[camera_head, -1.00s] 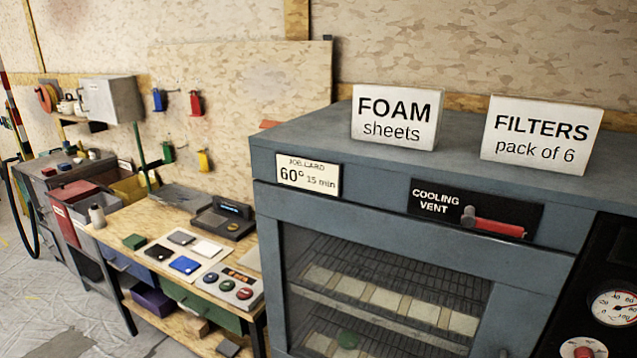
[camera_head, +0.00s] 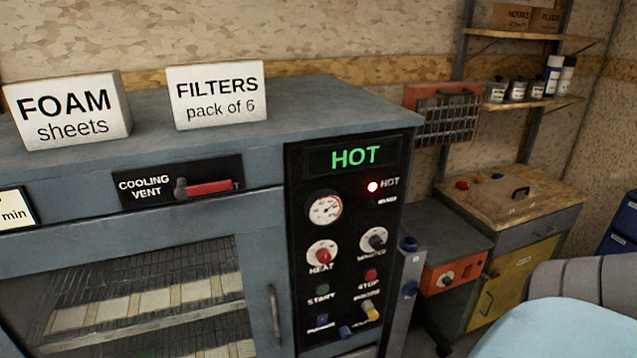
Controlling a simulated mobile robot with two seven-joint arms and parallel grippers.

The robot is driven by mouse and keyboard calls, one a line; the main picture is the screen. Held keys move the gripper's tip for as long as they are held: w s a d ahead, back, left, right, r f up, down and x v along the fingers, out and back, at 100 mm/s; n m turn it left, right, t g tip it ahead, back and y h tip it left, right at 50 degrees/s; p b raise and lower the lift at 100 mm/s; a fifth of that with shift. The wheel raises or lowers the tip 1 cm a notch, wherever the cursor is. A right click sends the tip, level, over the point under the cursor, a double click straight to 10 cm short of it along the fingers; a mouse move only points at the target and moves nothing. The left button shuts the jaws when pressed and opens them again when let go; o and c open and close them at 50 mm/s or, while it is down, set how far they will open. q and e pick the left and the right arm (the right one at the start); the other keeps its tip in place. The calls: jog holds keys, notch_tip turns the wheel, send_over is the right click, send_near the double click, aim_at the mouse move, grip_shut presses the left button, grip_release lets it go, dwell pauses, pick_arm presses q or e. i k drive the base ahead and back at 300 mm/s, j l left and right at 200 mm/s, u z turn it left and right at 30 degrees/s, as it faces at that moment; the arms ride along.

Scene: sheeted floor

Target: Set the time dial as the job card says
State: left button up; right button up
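The black control panel (camera_head: 345,245) is on the right of the grey oven's front. It carries a red knob marked HEAT (camera_head: 322,254) and, to its right, a grey knob (camera_head: 374,240) whose label is too blurred to read; it may be the time dial. Its setting is too small to read. The display (camera_head: 354,157) reads HOT in green, and a red lamp (camera_head: 372,187) beside HOT is lit. A round gauge (camera_head: 325,207) sits above the red knob. The job card (camera_head: 15,209) is cut off at the left edge, showing only "min". Neither gripper is in view.
The oven door handle (camera_head: 275,315) stands left of the panel. The cooling vent's red lever (camera_head: 208,187) is above the door. FOAM (camera_head: 68,110) and FILTERS (camera_head: 216,95) signs stand on top. A wooden-topped yellow cabinet (camera_head: 505,280) is at right.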

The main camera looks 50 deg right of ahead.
aim_at(376, 242)
jog(key=z, duration=1.65)
